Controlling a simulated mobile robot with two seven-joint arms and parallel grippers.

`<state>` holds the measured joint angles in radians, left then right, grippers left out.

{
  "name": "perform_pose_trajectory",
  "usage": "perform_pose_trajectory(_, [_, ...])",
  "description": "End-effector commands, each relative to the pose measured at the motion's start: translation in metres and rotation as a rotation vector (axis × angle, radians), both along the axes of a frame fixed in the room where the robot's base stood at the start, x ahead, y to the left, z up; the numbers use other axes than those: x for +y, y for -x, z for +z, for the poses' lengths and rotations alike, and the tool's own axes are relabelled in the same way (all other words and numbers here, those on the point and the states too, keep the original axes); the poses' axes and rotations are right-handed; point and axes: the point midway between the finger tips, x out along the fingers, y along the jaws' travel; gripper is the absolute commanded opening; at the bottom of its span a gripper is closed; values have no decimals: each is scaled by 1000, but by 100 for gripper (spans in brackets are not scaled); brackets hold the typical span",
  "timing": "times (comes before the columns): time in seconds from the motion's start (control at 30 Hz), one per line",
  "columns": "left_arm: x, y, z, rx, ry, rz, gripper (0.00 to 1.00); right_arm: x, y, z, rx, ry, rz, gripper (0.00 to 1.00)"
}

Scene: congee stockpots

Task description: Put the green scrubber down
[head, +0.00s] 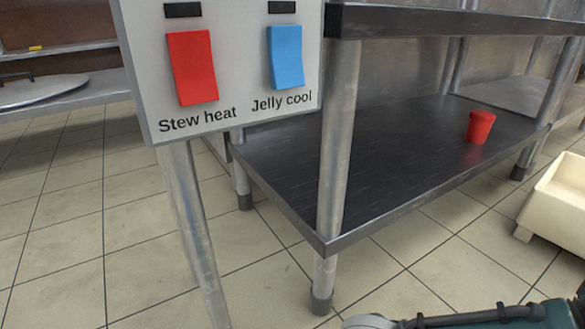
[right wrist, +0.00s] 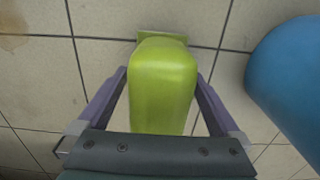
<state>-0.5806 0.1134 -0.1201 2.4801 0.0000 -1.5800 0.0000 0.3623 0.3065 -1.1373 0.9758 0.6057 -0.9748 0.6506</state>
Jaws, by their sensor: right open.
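The green scrubber (right wrist: 163,85) shows in the right wrist view as a lime-green rounded block with a flat green piece at its far end. It lies between the two purple fingers of my right gripper (right wrist: 161,76), which is open around it. The fingertips are close beside its sides; I cannot tell whether they touch. Tiled floor shows behind the scrubber, but its height above the floor is unclear. The scrubber is not visible in the head view. My left gripper is in neither view.
A large blue rounded object (right wrist: 290,85) is close on the right in the wrist view. The head view shows a panel (head: 222,75) with red and blue switches, a dark low shelf (head: 290,185) bearing a red cup (head: 480,127), and a cream container (head: 562,205). Tiled floor is open at left.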

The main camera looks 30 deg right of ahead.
Motion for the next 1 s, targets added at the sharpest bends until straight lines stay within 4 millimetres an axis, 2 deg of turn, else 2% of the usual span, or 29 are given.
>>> perform_pose_trajectory(0.17, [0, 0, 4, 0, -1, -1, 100, 0, 0, 8, -1, 0, 0, 100])
perform_pose_trajectory(0.5, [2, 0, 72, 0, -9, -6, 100, 1, -2, 81, 0, -1, 0, 100])
perform_pose_trajectory(0.7, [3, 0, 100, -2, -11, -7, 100, 0, -3, 112, 1, 0, 0, 100])
perform_pose_trajectory(0.83, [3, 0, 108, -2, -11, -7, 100, 0, -4, 122, 1, 0, 0, 100])
perform_pose_trajectory(1.0, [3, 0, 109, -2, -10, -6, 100, 0, -4, 124, 1, 0, 0, 100])
